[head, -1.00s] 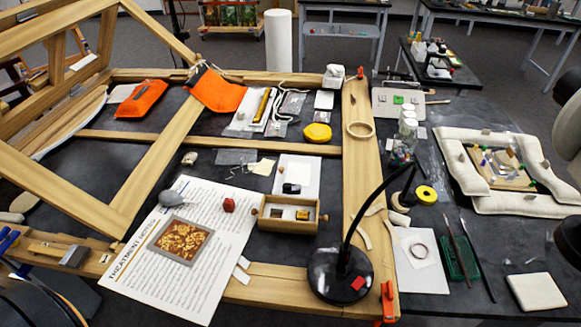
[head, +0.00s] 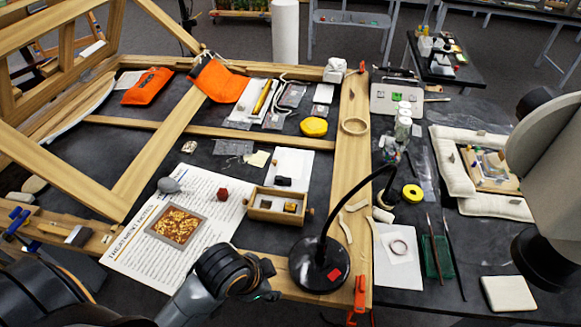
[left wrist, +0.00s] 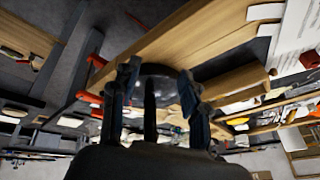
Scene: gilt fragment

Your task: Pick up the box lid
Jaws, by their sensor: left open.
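I cannot make out a separate box lid for certain. The small wooden box (head: 262,213) stands on the dark tabletop, with its open compartments facing up and a small amber piece in one. My left gripper (head: 264,284) is low in the head view, in front of the box and left of the black lamp base (head: 318,270). In the left wrist view my left gripper (left wrist: 157,92) has its two fingers spread, with nothing held between them. The wooden box also shows there (left wrist: 238,82). My right gripper is out of view.
The printed sheet (head: 140,250) with a gilt fragment (head: 178,224) lies left of the box. The black lamp's thin neck rises right of the box. A wooden beam (head: 353,190) runs beside it. A white square pad (head: 508,294) lies front right.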

